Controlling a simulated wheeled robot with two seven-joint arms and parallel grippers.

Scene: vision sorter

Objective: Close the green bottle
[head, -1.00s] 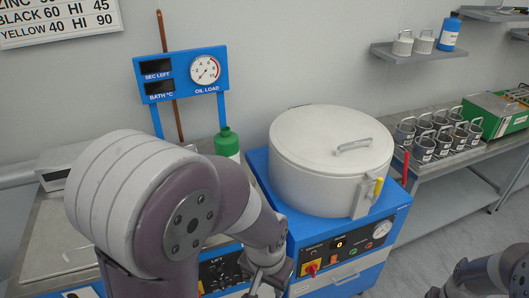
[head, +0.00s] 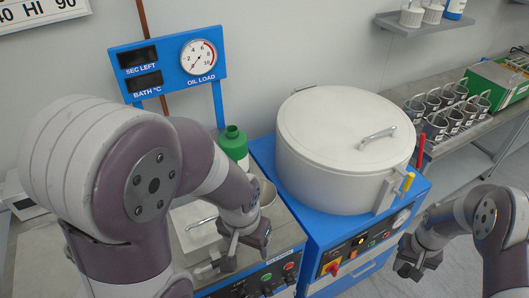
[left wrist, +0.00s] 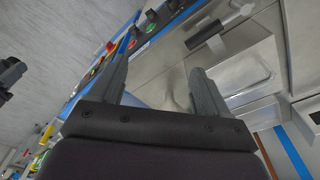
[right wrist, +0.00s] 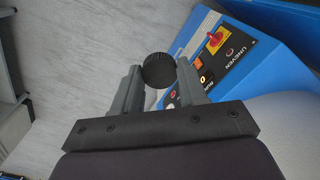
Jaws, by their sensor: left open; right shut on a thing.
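The green bottle (head: 234,146) stands upright behind my left forearm in the head view, between the gauge panel and the white drum. Its lower part is partly hidden, and its neck top looks bare, though small. My right gripper (head: 410,268) is at the lower right, in front of the blue cabinet. In the right wrist view, my right gripper (right wrist: 158,88) is shut on a round black cap (right wrist: 158,69). My left gripper (head: 218,268) is in front of and below the bottle, over the bench front. It is open and empty in the left wrist view (left wrist: 160,62).
The white lidded drum (head: 340,150) stands on the blue cabinet right of the bottle. The gauge panel (head: 165,66) rises behind. Metal cups (head: 450,112) sit on the right bench.

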